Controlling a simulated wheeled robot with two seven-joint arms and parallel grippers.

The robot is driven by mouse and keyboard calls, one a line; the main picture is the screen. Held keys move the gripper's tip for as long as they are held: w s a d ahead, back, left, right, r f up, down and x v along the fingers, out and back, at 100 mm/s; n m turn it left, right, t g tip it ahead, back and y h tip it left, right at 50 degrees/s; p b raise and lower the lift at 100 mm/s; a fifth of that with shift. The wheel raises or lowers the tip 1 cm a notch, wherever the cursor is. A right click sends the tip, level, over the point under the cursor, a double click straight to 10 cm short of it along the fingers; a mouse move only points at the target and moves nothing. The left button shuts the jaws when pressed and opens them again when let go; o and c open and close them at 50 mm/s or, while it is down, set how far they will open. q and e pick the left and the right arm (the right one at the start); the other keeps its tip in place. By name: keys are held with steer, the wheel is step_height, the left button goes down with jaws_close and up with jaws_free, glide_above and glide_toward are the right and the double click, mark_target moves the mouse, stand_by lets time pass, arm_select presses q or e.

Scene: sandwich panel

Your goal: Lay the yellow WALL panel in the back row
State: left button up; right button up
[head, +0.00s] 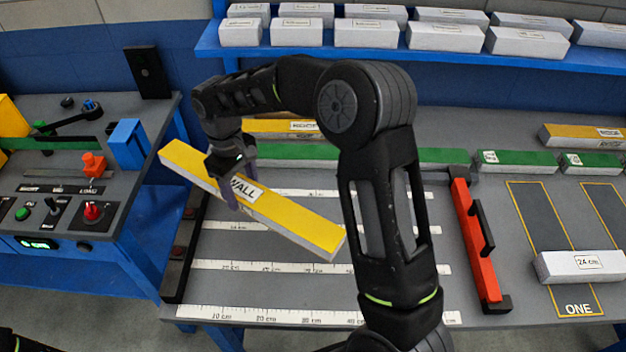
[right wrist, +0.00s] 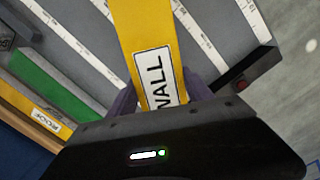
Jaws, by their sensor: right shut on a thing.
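The yellow WALL panel (head: 290,222) is a long bar with a yellow top, a pale side and a white WALL label. My right gripper (head: 232,190) is shut on it near the label and holds it above the grey table, slanting down to the right in the head view. In the right wrist view the panel (right wrist: 145,30) runs away from between the fingers (right wrist: 160,95). My left gripper is not seen.
White ruler strips (head: 235,314) cross the ruled area. A black rail (head: 178,270) stands at its left and a red bar (head: 474,240) at its right. A white 24 cm block (head: 580,266) lies at the right. A blue shelf (head: 300,52) with white boxes is behind.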

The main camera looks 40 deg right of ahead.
mark_target(315, 210)
steer(key=s+d+f+n, duration=0.1)
steer(key=s+d+n, duration=0.1)
steer(key=d, duration=0.6)
steer(key=s+d+f+n+h, duration=0.1)
steer(key=d+n, duration=0.3)
steer(key=d, duration=0.4)
steer(key=shift+s+d+f, duration=0.25)
steer(key=shift+s+f, duration=0.35)
steer(key=shift+s, duration=0.3)
steer(key=shift+f+b, duration=0.15)
steer(key=shift+b, duration=0.15)
steer(key=shift+f+b, duration=2.8)
steer(key=shift+f, duration=0.95)
steer(key=shift+f+b, duration=0.35)
steer(key=shift+f, duration=0.2)
steer(key=o, duration=1.7)
step_height(315, 210, up, 8)
steer(key=shift+w+a+f+b, duration=0.15)
steer(key=shift+w+a+b, duration=0.15)
steer(key=shift+a, duration=0.15)
